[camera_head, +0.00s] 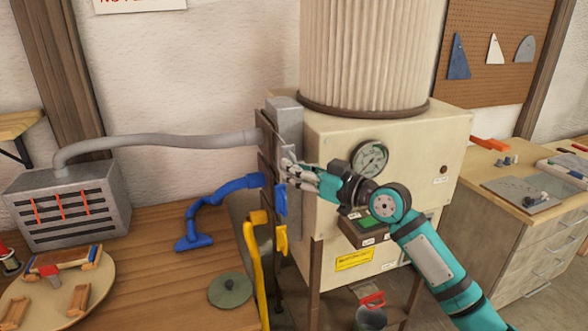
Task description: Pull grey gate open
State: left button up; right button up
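The grey gate (286,122) is an upright grey slab on the left side of the cream machine, where the grey hose (170,141) ends. My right gripper (292,170) comes in from the right, with its pale fingers at the lower part of the grey gate. The fingers overlap the gate in the picture; I cannot tell whether they touch or grip it, and the gate's handle is not clear behind them. A blue gate (281,201) and a yellow gate (281,240) sit below. My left gripper is not in view.
The cream machine (327,135) carries a pressure gauge (370,159) just above my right wrist. A wooden bench (150,245) on the left holds a grey slotted box (68,208).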

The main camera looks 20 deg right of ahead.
jog(key=shift+o, duration=1)
jog(key=shift+w, duration=0.1)
jog(key=shift+d, duration=0.2)
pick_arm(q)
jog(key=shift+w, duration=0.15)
pick_arm(e)
jog(key=v, duration=1.2)
jog(key=shift+a, duration=0.2)
